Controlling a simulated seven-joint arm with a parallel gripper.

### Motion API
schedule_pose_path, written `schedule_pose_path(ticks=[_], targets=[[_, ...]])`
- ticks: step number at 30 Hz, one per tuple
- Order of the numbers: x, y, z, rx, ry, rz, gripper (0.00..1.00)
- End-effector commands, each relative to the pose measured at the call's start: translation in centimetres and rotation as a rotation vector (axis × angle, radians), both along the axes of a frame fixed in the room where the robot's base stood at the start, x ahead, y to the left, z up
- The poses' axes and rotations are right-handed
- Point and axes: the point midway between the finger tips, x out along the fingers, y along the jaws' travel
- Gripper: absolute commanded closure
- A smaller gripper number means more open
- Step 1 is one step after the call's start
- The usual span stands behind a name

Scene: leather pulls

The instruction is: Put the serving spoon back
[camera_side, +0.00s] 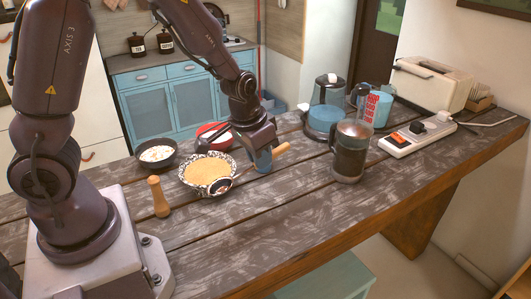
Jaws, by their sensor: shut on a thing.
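The serving spoon (281,151) has a pale wooden handle that sticks out to the right of my gripper. Its dark, rounded scoop end (221,186) shows at the front right rim of a speckled bowl (184,178) filled with tan, grainy food (206,173). I cannot tell whether the scoop touches the rim. My gripper (262,162) points down just right of the bowl and is shut on the spoon between scoop and handle end. The fingertips are small, and their exact grip is partly hidden.
A wooden pestle-like piece (158,197) stands left of the bowl. A dark bowl (157,153) and a red bowl (214,133) are behind it. The front tabletop is clear.

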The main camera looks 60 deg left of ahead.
Motion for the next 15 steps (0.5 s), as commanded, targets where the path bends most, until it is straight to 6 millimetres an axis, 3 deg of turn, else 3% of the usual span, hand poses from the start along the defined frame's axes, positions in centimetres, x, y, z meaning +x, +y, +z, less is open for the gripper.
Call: schedule_pose_path(ticks=[3, 9, 15], targets=[[-0.6, 2.3, -3.5, -0.005, 0.051, 0.052, 1.0], [-1.3, 3.7, -8.4, -0.016, 0.119, 0.086, 1.0], [-0.7, 3.3, -9.0, -0.022, 0.193, 0.069, 1.0]])
